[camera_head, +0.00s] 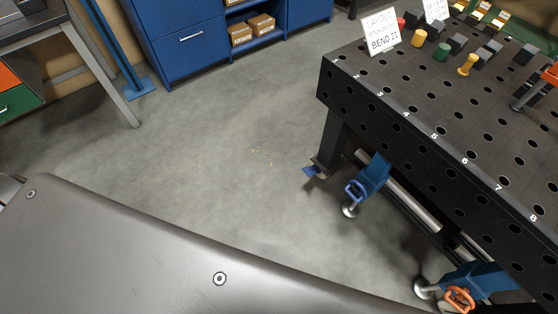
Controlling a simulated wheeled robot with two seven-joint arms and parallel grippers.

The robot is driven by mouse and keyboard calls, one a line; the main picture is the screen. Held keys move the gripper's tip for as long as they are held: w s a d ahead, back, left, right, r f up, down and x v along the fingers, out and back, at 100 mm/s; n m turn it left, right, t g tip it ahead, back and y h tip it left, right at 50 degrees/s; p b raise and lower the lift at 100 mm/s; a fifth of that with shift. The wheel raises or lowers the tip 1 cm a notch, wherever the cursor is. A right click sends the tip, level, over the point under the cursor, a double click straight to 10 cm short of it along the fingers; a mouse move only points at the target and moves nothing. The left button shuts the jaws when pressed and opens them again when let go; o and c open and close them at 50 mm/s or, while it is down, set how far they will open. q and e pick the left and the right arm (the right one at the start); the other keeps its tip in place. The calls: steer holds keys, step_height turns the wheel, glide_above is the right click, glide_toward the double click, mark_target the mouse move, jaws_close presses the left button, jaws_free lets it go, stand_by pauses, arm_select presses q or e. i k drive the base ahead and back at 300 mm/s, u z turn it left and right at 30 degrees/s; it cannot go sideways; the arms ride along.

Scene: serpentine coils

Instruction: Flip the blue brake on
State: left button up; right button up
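The likely blue brake is a blue ring-shaped lever (355,190) low under the near left part of the black perforated table (400,125). It hangs by a blue bracket (374,174), beside a round metal foot (350,210) near the floor. Whether the lever is on or off cannot be told. A similar lever in orange (460,298) is by another blue bracket (484,280) at the lower right. Neither of my grippers is in view, so their state is hidden.
Grey floor (230,140) is open left of the table. A table leg (333,140) stands just behind the blue lever, with a small blue piece (312,171) at its foot. A blue cabinet (185,50) is at the back, a workbench (35,26) at the upper left.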

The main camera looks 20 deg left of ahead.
mark_target(312, 170)
steer(key=u, duration=0.65)
steer(key=k, duration=0.65)
steer(key=u, duration=1)
steer(key=k, duration=0.75)
steer(key=u, duration=0.2)
steer(key=i, duration=0.85)
steer(key=z, duration=1.25)
steer(key=i, duration=1.15)
steer(key=z, duration=1.05)
